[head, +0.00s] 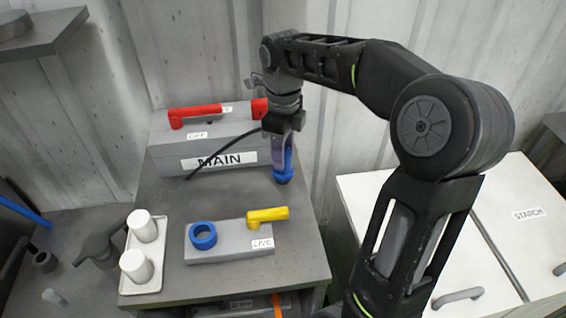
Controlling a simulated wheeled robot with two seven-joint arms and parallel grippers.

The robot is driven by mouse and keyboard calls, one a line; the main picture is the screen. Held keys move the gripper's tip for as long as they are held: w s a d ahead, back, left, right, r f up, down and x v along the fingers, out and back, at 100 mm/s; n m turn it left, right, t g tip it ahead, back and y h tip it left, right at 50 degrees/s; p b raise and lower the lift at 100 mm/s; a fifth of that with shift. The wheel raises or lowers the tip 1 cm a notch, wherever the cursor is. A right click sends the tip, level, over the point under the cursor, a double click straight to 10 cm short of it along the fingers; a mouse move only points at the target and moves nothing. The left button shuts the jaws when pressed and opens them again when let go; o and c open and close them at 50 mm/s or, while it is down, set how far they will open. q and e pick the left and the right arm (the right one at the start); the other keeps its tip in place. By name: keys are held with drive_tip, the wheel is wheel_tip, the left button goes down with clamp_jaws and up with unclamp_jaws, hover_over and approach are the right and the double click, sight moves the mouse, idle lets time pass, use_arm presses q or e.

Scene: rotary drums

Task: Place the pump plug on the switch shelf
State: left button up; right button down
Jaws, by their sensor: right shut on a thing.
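My right gripper (283,133) comes down from above over the right rear part of the grey switch shelf (160,195). It is shut on the blue pump plug (284,174), which hangs upright below the fingers. The plug's lower end is at or just above the shelf top; I cannot tell if it touches. A black cable runs left from near the gripper, in front of the MAIN box. My left gripper is not in view.
The MAIN switch box (165,160) with a red handle stands at the shelf's back. In front are a grey block (225,252) with a blue ring socket (203,236) and yellow lever (267,214), and a white tray (142,288) with two white cups. A STARCH-labelled white lid (510,240) lies right.

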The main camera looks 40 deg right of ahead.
sight(283, 177)
wheel_tip(283, 177, down, 3)
drive_tip(key=shift+f, duration=0.35)
drive_tip(key=shift+f, duration=0.15)
drive_tip(key=c, duration=0.9)
unclamp_jaws()
